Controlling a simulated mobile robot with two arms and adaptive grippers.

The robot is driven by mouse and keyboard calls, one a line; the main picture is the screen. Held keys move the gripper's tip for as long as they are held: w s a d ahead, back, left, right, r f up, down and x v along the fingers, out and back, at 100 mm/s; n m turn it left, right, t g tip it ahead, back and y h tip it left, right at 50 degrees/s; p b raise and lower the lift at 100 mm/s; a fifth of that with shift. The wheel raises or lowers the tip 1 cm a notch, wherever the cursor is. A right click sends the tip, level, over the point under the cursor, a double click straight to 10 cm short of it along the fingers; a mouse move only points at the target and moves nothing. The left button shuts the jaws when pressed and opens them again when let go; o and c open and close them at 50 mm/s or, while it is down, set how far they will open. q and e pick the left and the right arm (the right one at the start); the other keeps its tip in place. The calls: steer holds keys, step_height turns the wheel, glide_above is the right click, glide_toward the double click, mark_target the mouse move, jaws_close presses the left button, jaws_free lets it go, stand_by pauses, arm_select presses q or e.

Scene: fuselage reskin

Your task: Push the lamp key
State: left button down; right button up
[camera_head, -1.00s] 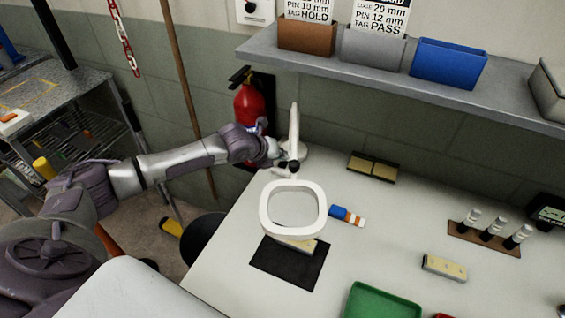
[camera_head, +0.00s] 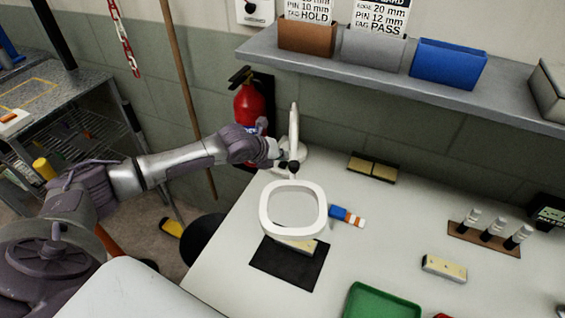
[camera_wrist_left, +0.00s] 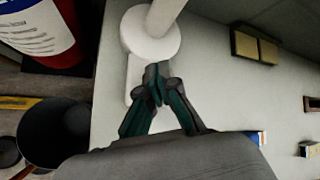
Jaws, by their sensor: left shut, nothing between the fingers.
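The white lamp has a rounded square ring head (camera_head: 265,208) over the worktable and an upright white stem (camera_head: 294,125) near the table's back left. Its round base (camera_wrist_left: 150,42) shows in the left wrist view, with a flat white part (camera_wrist_left: 133,78) reaching out from it. No separate key can be made out. My left gripper (camera_head: 289,167) is at the lamp's base; in the left wrist view its dark fingertips (camera_wrist_left: 155,80) are together over or beside the flat part, with nothing between them. I cannot tell whether they touch it. My right gripper is not in view.
A red fire extinguisher (camera_head: 249,105) hangs behind my left forearm. A shelf (camera_head: 400,82) with bins runs above the table. A black mat (camera_head: 290,273), a blue-and-orange item (camera_head: 347,216), a brown two-part block (camera_head: 373,167) and a green tray (camera_head: 383,302) lie on the table.

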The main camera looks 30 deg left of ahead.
mark_target(281, 164)
arm_select(q)
steer(key=shift+f, duration=0.6)
stand_by(0.4)
steer(key=shift+r+p, duration=0.65)
steer(key=shift+p, duration=0.15)
steer(key=shift+r, duration=0.1)
step_height(281, 164, up, 6)
steer(key=p, duration=0.6)
